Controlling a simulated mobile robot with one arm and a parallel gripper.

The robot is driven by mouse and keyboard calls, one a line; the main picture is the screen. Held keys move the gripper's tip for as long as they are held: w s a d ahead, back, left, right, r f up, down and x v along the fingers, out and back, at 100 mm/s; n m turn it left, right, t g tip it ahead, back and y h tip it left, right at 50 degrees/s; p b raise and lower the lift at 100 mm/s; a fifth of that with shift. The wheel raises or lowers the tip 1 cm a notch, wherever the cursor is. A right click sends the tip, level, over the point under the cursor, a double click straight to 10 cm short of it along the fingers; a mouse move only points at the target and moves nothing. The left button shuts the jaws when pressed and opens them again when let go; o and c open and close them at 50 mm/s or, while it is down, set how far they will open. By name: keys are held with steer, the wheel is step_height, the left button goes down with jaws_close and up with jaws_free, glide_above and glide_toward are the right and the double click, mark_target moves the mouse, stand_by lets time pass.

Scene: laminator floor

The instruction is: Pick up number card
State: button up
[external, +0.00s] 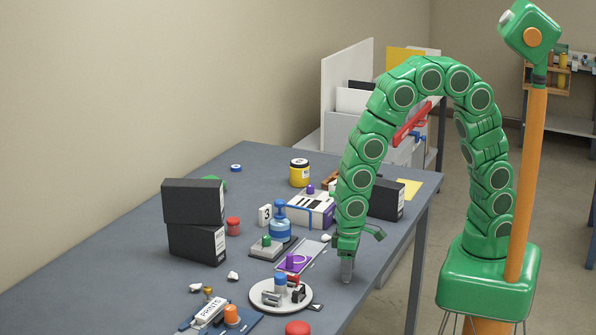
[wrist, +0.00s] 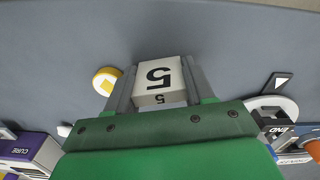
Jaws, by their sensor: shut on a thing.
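In the wrist view, a white number card (wrist: 157,75), thick like a block and marked with a black 5, sits between the two grey fingers of my gripper (wrist: 152,88). The fingers are shut on its sides. The 5 appears upside down, with a smaller 5 on the near face. In the external view my gripper (external: 347,270) points down over the right part of the grey table; the held card cannot be made out there. Another white card marked 3 (external: 265,214) stands farther back on the table.
A round white tray (external: 263,303) with small parts is left of my gripper; it also shows in the wrist view (wrist: 272,103). The table's right edge is close.

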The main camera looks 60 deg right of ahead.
steer(key=shift+r, duration=0.1)
steer(key=shift+r, duration=0.25)
steer(key=r, duration=0.3)
steer(key=shift+s+d, duration=0.15)
steer(key=shift+s, duration=0.05)
steer(key=s+d+r, duration=0.7)
steer(key=s+r, duration=0.2)
steer(key=s, duration=0.2)
steer(key=shift+d+r, duration=0.15)
steer(key=shift+d, duration=0.2)
